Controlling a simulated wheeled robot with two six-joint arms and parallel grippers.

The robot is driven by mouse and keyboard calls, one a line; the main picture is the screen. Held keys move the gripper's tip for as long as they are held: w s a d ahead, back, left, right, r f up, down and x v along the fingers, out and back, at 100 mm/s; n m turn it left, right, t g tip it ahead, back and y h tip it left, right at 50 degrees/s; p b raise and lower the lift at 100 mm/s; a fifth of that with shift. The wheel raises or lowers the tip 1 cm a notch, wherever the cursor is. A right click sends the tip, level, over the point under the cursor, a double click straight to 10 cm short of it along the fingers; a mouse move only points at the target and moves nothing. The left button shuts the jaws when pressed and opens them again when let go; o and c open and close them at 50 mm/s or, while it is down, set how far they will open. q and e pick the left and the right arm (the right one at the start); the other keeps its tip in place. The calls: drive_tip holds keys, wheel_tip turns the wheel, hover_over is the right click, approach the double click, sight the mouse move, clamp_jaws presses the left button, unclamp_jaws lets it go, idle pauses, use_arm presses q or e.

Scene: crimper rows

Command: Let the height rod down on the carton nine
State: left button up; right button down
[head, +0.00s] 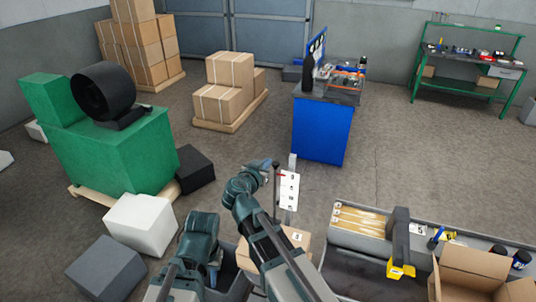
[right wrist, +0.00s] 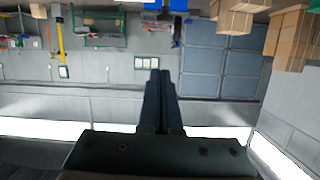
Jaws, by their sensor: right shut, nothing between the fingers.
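A carton (head: 297,237) with a small white label stands low in front of me, partly hidden by my right arm. Behind it rises a pale upright post (head: 292,162) with a white marked card (head: 289,190). A thin dark upright piece with a little red shows beside the card; I cannot tell if it is the height rod. My right gripper (right wrist: 160,74) is shut and empty in the right wrist view, apart from anything. In the head view its arm reaches toward the post. My left gripper (head: 214,272) is low at left, its fingers unclear.
A grey bench (head: 465,240) at right holds a tray of yellowish strips (head: 360,219), a yellow-black tool (head: 401,250) and an open carton (head: 470,275). A white block (head: 141,223) and a grey block (head: 105,270) lie at left. Open floor lies beyond.

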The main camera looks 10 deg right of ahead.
drive_tip(key=w, duration=0.1)
drive_tip(key=b, duration=0.4)
hover_over(275, 190)
drive_tip(key=f, duration=0.3)
drive_tip(key=shift+s+a+f, duration=0.15)
drive_tip(key=shift+s+f, duration=0.05)
drive_tip(key=shift+s, duration=0.2)
drive_tip(key=shift+s+a+f+b, duration=0.15)
drive_tip(key=shift+f+b, duration=0.6)
drive_tip(key=shift+f, duration=0.1)
drive_tip(key=shift+s+a+f+b, duration=0.1)
drive_tip(key=shift+s+f+b, duration=0.05)
drive_tip(key=shift+f+b, duration=0.65)
wheel_tip(275, 190, down, 15)
drive_tip(key=b, duration=1.5)
drive_tip(key=shift+f, duration=0.2)
drive_tip(key=shift+r, duration=0.2)
